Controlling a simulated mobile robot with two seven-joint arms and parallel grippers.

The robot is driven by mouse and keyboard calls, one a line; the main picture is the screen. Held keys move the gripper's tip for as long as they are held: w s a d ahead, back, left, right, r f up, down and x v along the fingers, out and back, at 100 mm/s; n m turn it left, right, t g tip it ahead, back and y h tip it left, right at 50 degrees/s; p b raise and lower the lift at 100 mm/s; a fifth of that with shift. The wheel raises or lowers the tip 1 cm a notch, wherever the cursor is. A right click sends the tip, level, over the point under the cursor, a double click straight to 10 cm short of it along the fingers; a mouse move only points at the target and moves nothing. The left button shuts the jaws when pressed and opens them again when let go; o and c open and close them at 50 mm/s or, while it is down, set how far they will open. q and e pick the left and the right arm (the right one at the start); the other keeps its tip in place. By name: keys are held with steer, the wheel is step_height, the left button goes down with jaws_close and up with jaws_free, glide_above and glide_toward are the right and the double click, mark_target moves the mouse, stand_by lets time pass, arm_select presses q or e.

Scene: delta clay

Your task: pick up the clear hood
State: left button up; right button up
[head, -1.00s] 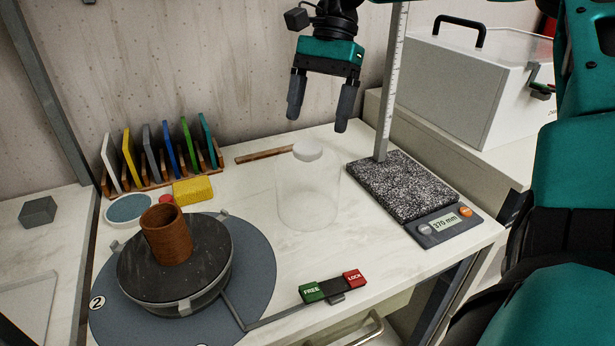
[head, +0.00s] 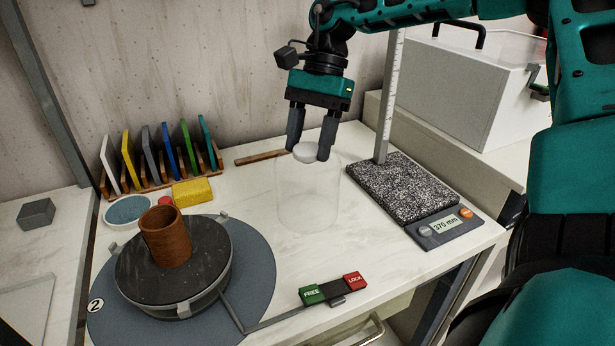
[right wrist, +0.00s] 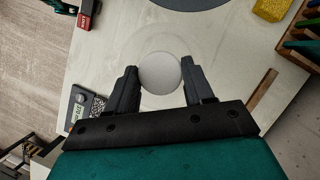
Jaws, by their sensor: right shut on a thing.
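The clear hood (head: 308,195) is a see-through cylinder with a white round knob (head: 306,153) on top. It stands upright on the white worktop, between the turntable and the speckled measuring plate. My right gripper (head: 309,152) reaches down from above and is shut on the knob, one finger on each side. In the right wrist view the knob (right wrist: 160,73) sits between the two fingers, with the hood's faint round outline (right wrist: 200,42) around it. I see no clear gap under the hood. My left gripper is not in view.
A turntable (head: 140,262) with a brown clay cylinder (head: 165,237) stands at left. A FREE/LOCK switch (head: 334,289) lies in front. A speckled plate (head: 400,187) with an upright ruler (head: 390,95) stands close at right. Coloured boards (head: 168,150) and a yellow sponge (head: 193,192) are behind left.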

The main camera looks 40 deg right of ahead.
jaws_close()
steer(key=shift+r, duration=0.1)
